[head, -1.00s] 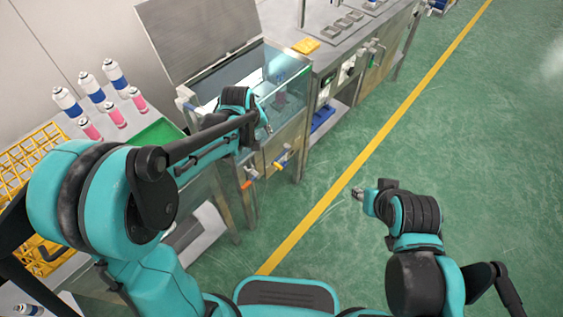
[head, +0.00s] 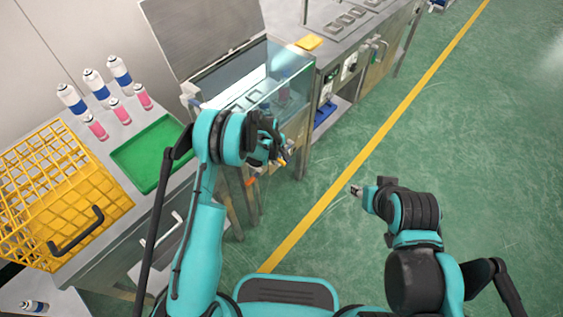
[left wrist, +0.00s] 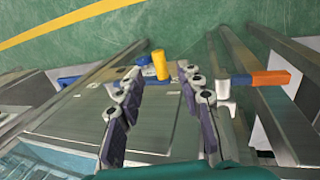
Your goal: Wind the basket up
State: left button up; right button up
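A metal tank with clear walls (head: 283,113) stands at the centre, its lid raised. Grey shapes and a small can show inside; I cannot tell which part is the basket. On its front are a yellow handle (head: 282,161) and an orange handle (head: 250,182). My left gripper (head: 272,146) is close to the yellow handle. In the left wrist view, the left gripper (left wrist: 160,88) is open, with the yellow handle (left wrist: 160,65) just beyond and between its fingertips and the orange handle (left wrist: 270,78) to the right. My right gripper (head: 356,191) is over the floor, its fingers too small to read.
A yellow wire crate (head: 108,184) with a black handle and a green tray (head: 150,152) are on the left bench. Several white-blue cans and pink bottles (head: 121,111) stand behind. A yellow block (head: 309,42) lies on the right counter. The green floor to the right is clear.

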aim_at(282, 162)
pick_arm(q)
jog(key=b+x, duration=0.1)
jog(key=x, duration=0.3)
jog(key=shift+w+f, duration=0.1)
jog(key=shift+f, duration=0.25)
grip_shut()
